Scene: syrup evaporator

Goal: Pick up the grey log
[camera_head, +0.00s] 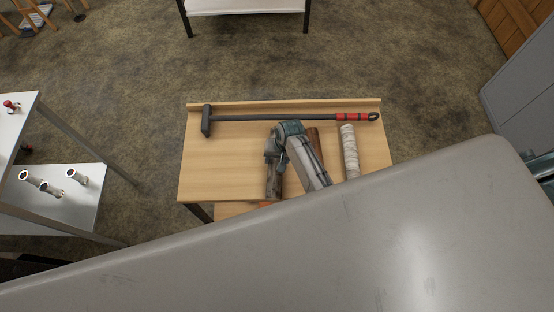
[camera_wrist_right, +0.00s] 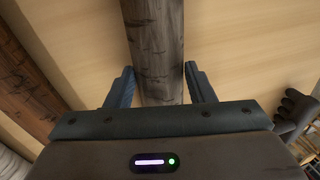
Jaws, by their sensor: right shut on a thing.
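The grey log (camera_head: 274,184) is at the table's middle in the head view, with its far part hidden under my right gripper (camera_head: 272,158). In the right wrist view, the grey log (camera_wrist_right: 160,40) runs between the two fingers of my right gripper (camera_wrist_right: 160,88), one finger at each side. The gripper is shut on it. I cannot tell whether the log touches the table. My left gripper is not in view.
On the wooden table (camera_head: 215,165) lie a brown log (camera_head: 314,137), a white birch log (camera_head: 349,150) and a long sledgehammer (camera_head: 270,117) along the back. A metal shelf (camera_head: 85,205) with small fittings stands left. The lower head view is largely blocked.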

